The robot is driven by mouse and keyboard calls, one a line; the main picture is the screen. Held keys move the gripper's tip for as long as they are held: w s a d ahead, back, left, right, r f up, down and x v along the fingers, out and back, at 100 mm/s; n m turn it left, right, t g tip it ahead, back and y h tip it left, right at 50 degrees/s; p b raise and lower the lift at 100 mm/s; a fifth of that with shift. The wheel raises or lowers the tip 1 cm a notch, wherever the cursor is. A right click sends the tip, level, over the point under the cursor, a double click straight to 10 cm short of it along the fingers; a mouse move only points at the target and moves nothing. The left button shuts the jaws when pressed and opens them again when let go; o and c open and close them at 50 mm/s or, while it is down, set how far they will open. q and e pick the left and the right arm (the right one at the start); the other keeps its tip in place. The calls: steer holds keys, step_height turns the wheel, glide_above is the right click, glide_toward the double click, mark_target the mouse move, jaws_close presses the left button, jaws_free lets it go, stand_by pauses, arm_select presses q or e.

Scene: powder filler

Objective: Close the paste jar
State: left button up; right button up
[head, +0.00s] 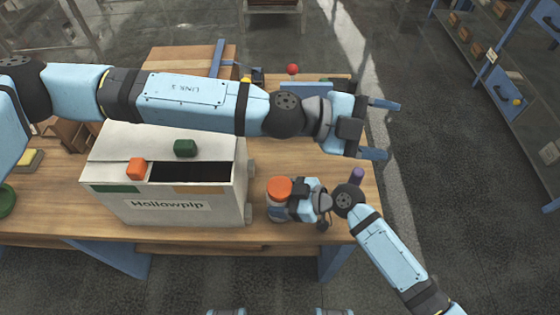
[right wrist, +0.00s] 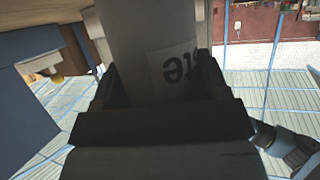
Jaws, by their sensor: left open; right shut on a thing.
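The paste jar (head: 275,213) is near the right end of the table in the head view, with a round orange top (head: 280,187). I cannot tell whether this orange top is a seated lid. My right gripper (head: 286,207) is shut around the jar's side from the right. In the right wrist view the jar (right wrist: 125,35) is a pale grey cylinder between the fingers, with a label ending in "te". My left gripper (head: 380,130) is open and empty, up and to the right of the jar, beyond the table's right edge in the picture.
A white "Hollowpip" machine (head: 185,207) stands left of the jar, with an orange block (head: 137,168) and a green block (head: 185,148) on top. My left arm crosses above it. A purple piece (head: 357,175) and a red ball (head: 292,69) also show. Bare table (head: 262,160) lies behind the jar.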

arm_select(q)
steer(key=w+n+t+y, duration=0.1)
steer(key=w+n+t, duration=0.4)
steer(key=n, duration=0.6)
steer(key=n+g+y, duration=0.4)
steer(key=n+y, duration=1.1)
steer(key=n, duration=1.2)
glide_above(280, 187)
step_height(280, 187, down, 12)
steer(key=shift+r, duration=0.1)
steer(key=shift+f, duration=4.05)
steer(key=shift+c, duration=0.4)
